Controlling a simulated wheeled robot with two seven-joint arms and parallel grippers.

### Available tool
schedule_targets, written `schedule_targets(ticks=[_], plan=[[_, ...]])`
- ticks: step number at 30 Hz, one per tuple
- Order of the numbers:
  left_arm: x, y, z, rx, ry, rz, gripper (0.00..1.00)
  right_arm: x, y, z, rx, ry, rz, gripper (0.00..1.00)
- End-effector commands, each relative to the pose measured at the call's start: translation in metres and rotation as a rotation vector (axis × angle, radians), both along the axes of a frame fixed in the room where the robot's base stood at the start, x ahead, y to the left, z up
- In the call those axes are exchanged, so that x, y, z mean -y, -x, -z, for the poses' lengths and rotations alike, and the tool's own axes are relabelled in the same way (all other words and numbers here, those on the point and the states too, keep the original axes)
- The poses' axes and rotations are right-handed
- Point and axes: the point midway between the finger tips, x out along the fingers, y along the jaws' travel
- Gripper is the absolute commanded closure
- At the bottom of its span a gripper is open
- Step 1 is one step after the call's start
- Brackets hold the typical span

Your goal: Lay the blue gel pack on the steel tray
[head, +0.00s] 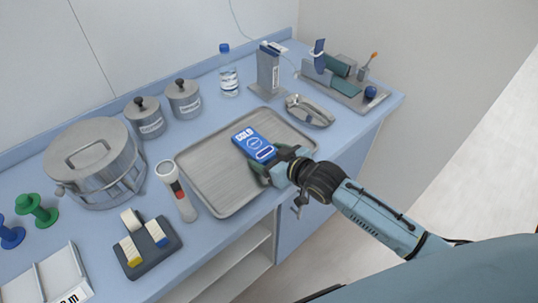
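The blue gel pack (252,141), marked COLD in white, shows face up over the steel tray (211,184). The tray is a shallow rectangular one near the counter's front edge. My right gripper (267,161) reaches in from the right at the pack's near end. Its dark fingers stand apart, one to each side of that end. I cannot tell whether they press on the pack, or whether the pack rests on the tray floor or is just above it. My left gripper is not in view.
A steel pot (96,163), two lidded canisters (184,99), a bottle (228,74) and a dark block holder (148,251) stand around on the blue counter.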

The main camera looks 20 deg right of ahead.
Motion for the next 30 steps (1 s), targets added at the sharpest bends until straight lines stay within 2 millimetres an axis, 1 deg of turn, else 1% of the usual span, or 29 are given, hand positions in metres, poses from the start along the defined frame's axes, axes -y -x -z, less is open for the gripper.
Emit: schedule_targets(ticks=[1,3,10,13,14,17,24,30], plan=[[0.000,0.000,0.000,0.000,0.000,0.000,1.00,0.000,0.000,0.000,0.000,0.000,0.000,0.21],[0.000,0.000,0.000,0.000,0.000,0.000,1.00,0.000,0.000,0.000,0.000,0.000,0.000,0.15],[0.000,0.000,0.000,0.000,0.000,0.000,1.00,0.000,0.000,-0.001,0.000,0.000,0.000,0.15],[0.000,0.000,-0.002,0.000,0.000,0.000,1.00,0.000,0.000,-0.005,0.002,0.000,0.000,0.15],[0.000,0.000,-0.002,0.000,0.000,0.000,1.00,0.001,0.003,-0.005,0.000,0.001,-0.001,0.15],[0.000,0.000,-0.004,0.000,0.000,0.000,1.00,0.005,0.015,-0.009,-0.002,0.001,-0.001,0.15],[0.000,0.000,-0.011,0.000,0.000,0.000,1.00,0.021,0.058,-0.029,-0.003,0.001,-0.002,0.15],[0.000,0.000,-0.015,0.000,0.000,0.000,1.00,0.032,0.087,-0.041,-0.002,0.001,-0.001,0.15]])
